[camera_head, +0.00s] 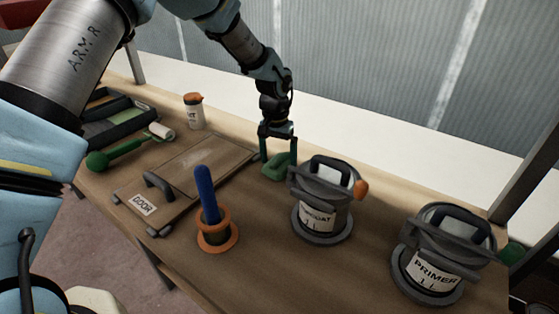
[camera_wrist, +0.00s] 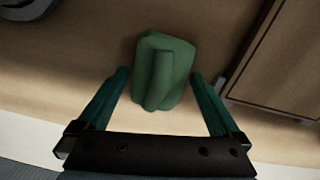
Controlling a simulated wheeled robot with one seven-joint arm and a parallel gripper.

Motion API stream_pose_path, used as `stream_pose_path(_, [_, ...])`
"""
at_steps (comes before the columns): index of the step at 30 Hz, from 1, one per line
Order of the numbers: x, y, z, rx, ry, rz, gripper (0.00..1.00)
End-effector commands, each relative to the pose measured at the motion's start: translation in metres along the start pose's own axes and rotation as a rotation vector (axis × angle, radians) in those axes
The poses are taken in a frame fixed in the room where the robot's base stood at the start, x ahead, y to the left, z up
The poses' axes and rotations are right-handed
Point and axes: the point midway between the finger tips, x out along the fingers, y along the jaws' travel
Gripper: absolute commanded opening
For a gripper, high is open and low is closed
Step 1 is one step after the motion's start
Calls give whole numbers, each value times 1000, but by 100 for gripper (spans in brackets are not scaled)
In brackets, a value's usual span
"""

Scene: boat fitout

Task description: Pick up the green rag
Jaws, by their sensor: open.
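The green rag (camera_head: 274,167) lies folded on the wooden bench near its back edge, between the door panel and a grey can. In the wrist view my gripper (camera_wrist: 160,82) is open, with a gap between each fingertip and the rag. Whether the fingertips reach down beside the rag is hard to tell.
A can labelled with a text ending in "COAT" (camera_head: 318,214) stands close right of the rag. The PRIMER can (camera_head: 432,274) stands farther right. The DOOR panel (camera_head: 185,175) lies left. A blue-handled tool stands in an orange-rimmed pot (camera_head: 218,243).

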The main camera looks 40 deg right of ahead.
Motion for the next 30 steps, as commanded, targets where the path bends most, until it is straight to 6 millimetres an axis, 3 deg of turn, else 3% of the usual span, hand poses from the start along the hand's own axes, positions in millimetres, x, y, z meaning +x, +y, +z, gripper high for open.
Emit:
stream_pose_path(9, [7,0,0,0,1,0,100])
stream_pose_path(27, [6,0,0,0,1,0,32])
stream_pose_path(30, [6,0,0,0,1,0,28])
